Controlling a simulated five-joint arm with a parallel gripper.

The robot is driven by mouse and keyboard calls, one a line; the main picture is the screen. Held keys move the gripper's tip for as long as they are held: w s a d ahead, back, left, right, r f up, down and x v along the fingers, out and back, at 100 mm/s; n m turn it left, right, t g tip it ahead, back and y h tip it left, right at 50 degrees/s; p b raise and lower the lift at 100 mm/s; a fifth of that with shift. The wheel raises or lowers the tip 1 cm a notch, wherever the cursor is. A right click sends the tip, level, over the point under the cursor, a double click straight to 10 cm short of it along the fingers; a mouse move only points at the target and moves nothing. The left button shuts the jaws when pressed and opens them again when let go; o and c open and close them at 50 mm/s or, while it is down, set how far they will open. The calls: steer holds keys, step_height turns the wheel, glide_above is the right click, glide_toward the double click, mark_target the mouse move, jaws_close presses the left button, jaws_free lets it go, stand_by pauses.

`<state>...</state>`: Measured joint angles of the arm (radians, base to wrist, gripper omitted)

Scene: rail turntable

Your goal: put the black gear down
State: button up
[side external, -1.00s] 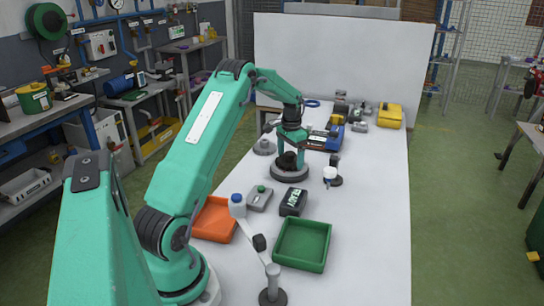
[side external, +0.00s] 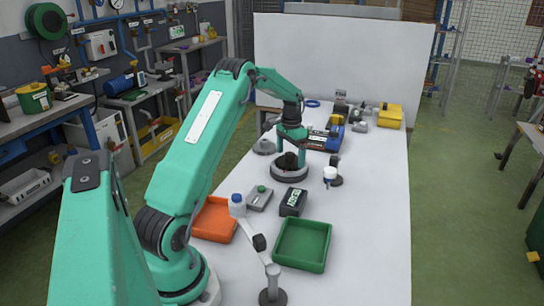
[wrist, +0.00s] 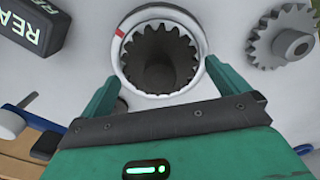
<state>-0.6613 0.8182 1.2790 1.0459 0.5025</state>
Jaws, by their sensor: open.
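The black gear (side external: 289,160) sits on the round grey turntable (side external: 289,175) near the middle of the table. In the wrist view the black gear (wrist: 160,57) lies inside the pale rim of the turntable (wrist: 186,15), which carries a red mark. My gripper (side external: 291,156) is over the turntable, its fingers on either side of the gear. In the wrist view my gripper (wrist: 160,76) is open, with visible gaps between both fingers and the gear. The gear's underside is hidden.
A grey gear (wrist: 280,38) lies beside the turntable. A black box with lettering (side external: 293,202), a grey device with a green button (side external: 259,197), an orange tray (side external: 213,220) and a green tray (side external: 303,246) stand nearer. The table's right side is mostly clear.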

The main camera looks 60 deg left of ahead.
mark_target(292, 155)
step_height(292, 155, up, 11)
steer(key=shift+r, duration=0.15)
stand_by(0.4)
stand_by(0.5)
steer(key=s+d+r+t, duration=0.1)
steer(key=s+d+r, duration=0.1)
steer(key=d+r, duration=0.35)
steer(key=s+d+r+m+t+y, duration=0.1)
steer(key=s+d+r, duration=0.2)
steer(key=d, duration=0.6)
steer(key=s+d+r+t, duration=0.15)
steer(key=d+r, duration=0.25)
steer(key=d, duration=0.4)
steer(key=s+d+f+t+h, duration=0.1)
steer(key=s+d+f, duration=0.3)
steer(key=s+d, duration=0.9)
steer(key=s+t, duration=0.1)
steer(key=s, duration=0.2)
steer(key=shift+s+f+m, duration=0.15)
steer(key=shift+s+m, duration=0.15)
steer(key=shift+m, duration=0.1)
